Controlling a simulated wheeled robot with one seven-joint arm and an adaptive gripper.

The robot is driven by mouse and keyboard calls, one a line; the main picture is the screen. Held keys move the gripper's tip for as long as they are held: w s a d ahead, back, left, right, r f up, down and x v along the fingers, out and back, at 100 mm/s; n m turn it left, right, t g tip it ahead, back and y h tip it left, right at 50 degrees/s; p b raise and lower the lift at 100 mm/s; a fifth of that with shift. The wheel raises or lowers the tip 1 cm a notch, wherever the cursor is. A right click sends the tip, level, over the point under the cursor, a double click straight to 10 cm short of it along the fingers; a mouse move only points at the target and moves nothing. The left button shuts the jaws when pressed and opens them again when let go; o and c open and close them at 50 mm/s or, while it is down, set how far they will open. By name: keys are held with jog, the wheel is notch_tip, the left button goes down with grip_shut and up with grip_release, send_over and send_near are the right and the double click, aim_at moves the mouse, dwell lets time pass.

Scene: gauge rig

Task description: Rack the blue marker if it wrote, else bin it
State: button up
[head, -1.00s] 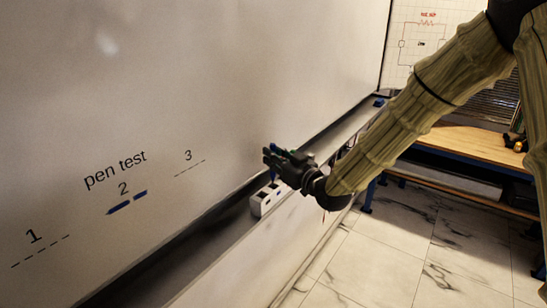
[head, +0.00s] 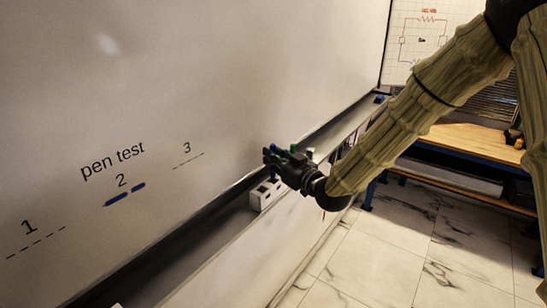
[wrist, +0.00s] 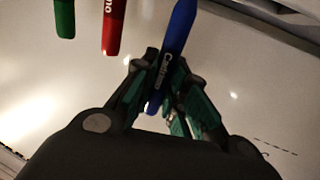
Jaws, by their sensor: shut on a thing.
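My gripper (head: 273,157) is beside the whiteboard, over the white block (head: 265,193) on the board's tray. In the wrist view my gripper (wrist: 165,95) is shut on the blue marker (wrist: 176,42), whose lettered barrel lies between the green-padded fingers. Only small bits of blue show at the fingers in the head view. Numbers 1 and 3 have only dashed lines. No bin is identifiable.
A red marker (wrist: 112,28) and a green marker (wrist: 65,18) hang into the top of the wrist view. A small blue item (head: 379,99) lies at the tray's far end. A wooden-topped bench (head: 470,140) stands at right; marble floor is clear.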

aim_at(273, 145)
jog(key=shift+f+b, duration=0.8)
jog(key=shift+f, duration=0.35)
jog(key=o, duration=1.4)
jog(key=shift+r+p, duration=2.05)
jog(key=shift+r, duration=3)
jog(key=shift+f, duration=0.1)
